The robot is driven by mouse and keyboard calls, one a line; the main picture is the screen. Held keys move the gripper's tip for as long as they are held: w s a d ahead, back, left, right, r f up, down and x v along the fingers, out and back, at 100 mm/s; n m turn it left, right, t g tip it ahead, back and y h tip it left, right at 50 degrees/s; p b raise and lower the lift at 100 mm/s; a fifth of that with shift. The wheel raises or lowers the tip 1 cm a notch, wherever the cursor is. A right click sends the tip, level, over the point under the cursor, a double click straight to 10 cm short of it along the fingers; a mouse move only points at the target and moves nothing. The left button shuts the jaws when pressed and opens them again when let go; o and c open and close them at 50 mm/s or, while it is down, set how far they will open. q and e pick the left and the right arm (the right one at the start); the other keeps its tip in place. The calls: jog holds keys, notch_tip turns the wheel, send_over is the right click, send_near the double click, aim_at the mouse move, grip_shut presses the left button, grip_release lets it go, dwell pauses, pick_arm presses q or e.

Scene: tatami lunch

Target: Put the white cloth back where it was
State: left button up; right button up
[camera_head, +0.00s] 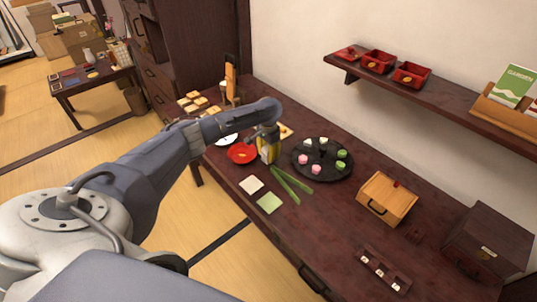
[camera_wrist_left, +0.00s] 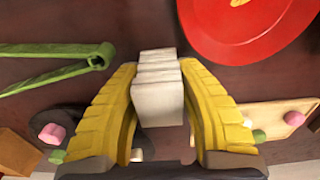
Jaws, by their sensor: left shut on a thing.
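My left gripper (camera_head: 268,153) hangs over the dark table, just right of the red plate (camera_head: 238,155) and left of the round black tray (camera_head: 297,168). In the left wrist view its yellow fingers (camera_wrist_left: 160,90) are shut on a white folded, layered piece, which looks like the white cloth (camera_wrist_left: 158,70). The fingers mostly hide the cloth in the head view. My right gripper is not in view.
Green tongs (camera_head: 290,184) lie in front of the tray, which bears pink and green sweets. A wooden box (camera_head: 387,198) and a dark box (camera_head: 488,243) stand to the right. A wall shelf (camera_head: 440,88) holds red boxes.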

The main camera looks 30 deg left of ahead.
aim_at(268, 147)
pick_arm(q)
jog(key=shift+f, duration=0.1)
jog(key=o, duration=0.9)
jog(key=shift+c, duration=0.2)
notch_tip(268, 147, up, 12)
jog(key=shift+r, duration=0.1)
dwell(0.3)
